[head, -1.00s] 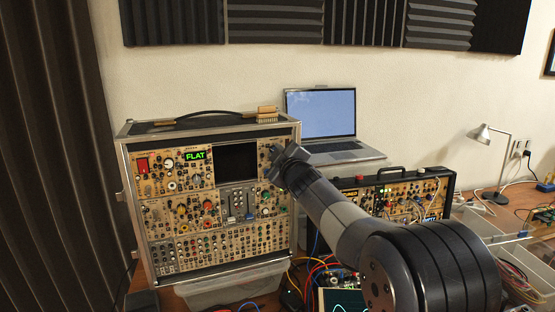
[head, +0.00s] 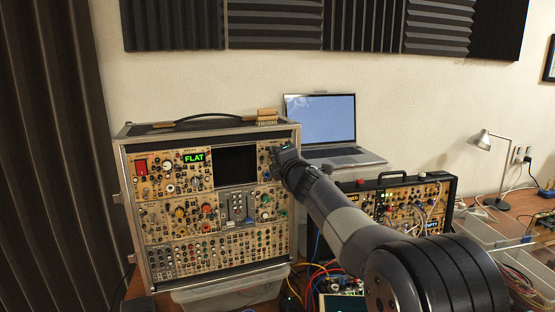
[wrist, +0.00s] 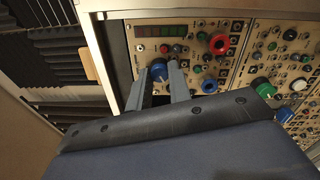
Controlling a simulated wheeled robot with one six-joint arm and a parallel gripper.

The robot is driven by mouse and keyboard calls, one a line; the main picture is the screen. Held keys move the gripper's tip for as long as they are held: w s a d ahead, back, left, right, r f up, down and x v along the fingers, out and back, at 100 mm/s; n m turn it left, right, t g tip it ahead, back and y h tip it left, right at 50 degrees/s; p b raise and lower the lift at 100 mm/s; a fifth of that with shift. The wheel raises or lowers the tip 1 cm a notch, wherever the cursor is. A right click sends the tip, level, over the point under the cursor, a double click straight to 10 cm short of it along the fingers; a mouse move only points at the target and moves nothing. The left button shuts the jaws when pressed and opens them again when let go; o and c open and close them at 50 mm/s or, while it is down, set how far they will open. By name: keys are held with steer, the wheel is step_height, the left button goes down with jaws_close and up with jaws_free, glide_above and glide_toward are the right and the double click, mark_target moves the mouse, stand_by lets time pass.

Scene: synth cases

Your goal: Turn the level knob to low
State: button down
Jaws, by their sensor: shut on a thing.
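The large synth case (head: 122,200) stands upright on the left, its panel full of knobs and jacks. My gripper (head: 272,156) is at the upper right part of that panel. The knob sits below a small dark display (wrist: 173,31) with red and green marks. Lettering by the knob is too small to read, so I cannot tell its setting. In the head view my gripper hides this knob.
A green screen reading FLAT (head: 194,157) is on the case's upper left. A laptop (head: 322,125) and a smaller synth case (head: 450,205) stand to the right of my gripper.

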steer(key=shift+f+n, duration=0.1)
steer(key=shift+n, duration=1.6)
steer(key=c, duration=1.3)
jaws_free()
steer(key=shift+b, duration=0.3)
steer(key=b+v, duration=0.2)
steer(key=v, duration=0.9)
steer(key=shift+b, duration=0.3)
steer(key=shift+w, duration=0.15)
